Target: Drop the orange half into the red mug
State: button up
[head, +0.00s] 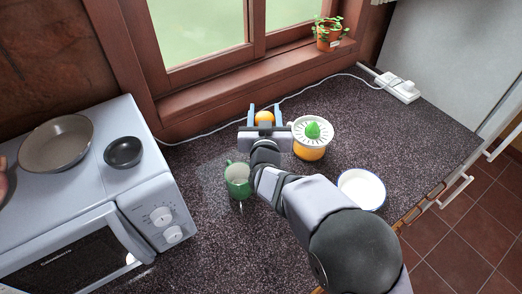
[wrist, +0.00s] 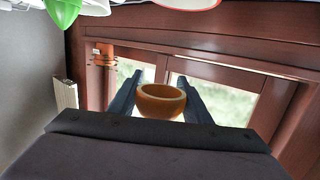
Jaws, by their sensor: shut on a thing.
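My gripper (head: 264,116) is shut on the orange half (head: 264,118), held between its two blue-grey fingers near the window side of the counter. In the wrist view the orange half (wrist: 162,104) sits between the fingertips, its rounded side and rim showing. A rounded white thing with a red edge (wrist: 185,4) is cut off at the top of the wrist view; it may be the red mug, but I cannot tell. No red mug shows in the head view, where my arm covers part of the counter.
A green mug (head: 238,180) stands left of my arm. A juicer (head: 311,138) with a green cone stands just right of my gripper. A white bowl (head: 361,189) is further right. A microwave (head: 150,180) stands left, and a white cable (head: 215,138) runs along the wall.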

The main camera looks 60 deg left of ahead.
jog(key=shift+w+r, duration=0.25)
jog(key=shift+r, duration=0.05)
jog(key=shift+f, duration=0.1)
notch_tip(320, 180, down, 6)
jog(key=b, duration=0.3)
jog(key=shift+b, duration=0.4)
jog(key=o, duration=1.1)
jog(key=shift+o, duration=0.2)
jog(key=shift+s+d, duration=0.1)
jog(key=shift+s, duration=0.05)
